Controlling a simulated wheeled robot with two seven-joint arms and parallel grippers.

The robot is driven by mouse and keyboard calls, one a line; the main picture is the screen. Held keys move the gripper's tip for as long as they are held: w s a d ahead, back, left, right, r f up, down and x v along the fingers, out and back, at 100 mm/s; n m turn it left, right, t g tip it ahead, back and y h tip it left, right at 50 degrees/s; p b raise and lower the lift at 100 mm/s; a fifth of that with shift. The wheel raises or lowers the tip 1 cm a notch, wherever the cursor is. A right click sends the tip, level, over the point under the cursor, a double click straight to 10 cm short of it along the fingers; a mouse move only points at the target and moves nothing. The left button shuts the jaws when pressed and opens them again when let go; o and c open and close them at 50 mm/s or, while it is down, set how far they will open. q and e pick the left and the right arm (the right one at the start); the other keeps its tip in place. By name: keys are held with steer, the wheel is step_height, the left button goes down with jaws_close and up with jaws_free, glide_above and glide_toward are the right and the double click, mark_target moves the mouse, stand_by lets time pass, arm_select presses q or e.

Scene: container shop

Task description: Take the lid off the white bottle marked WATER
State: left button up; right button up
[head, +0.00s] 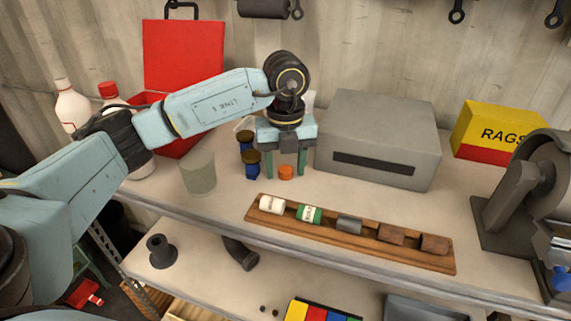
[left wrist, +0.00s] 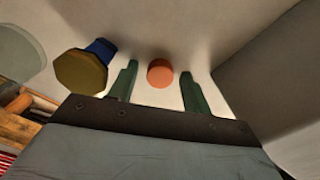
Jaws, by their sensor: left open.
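My left gripper (head: 286,174) is open, pointing down at the bench beside the grey box. A small orange round piece (head: 286,172), which looks like a lid, rests on the bench between its two green fingers. In the left wrist view the orange piece (left wrist: 160,72) shows between the open fingertips (left wrist: 158,74), with a gap on both sides. I cannot read WATER on any bottle. A white bottle (head: 72,108) and one with a red cap (head: 109,92) stand at the left behind my arm, partly hidden. A pale shape behind the gripper is mostly hidden. My right gripper is not in view.
Blue jars with dark gold lids (head: 251,163) stand just left of the gripper; one lid (left wrist: 82,70) is close to the left finger. A translucent cup (head: 198,176), a grey box (head: 378,140) and a wooden rack of small cylinders (head: 350,239) surround it.

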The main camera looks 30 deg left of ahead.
mark_target(285, 169)
arm_select(q)
step_height(285, 169, up, 12)
steer(key=shift+r, duration=0.15)
stand_by(0.3)
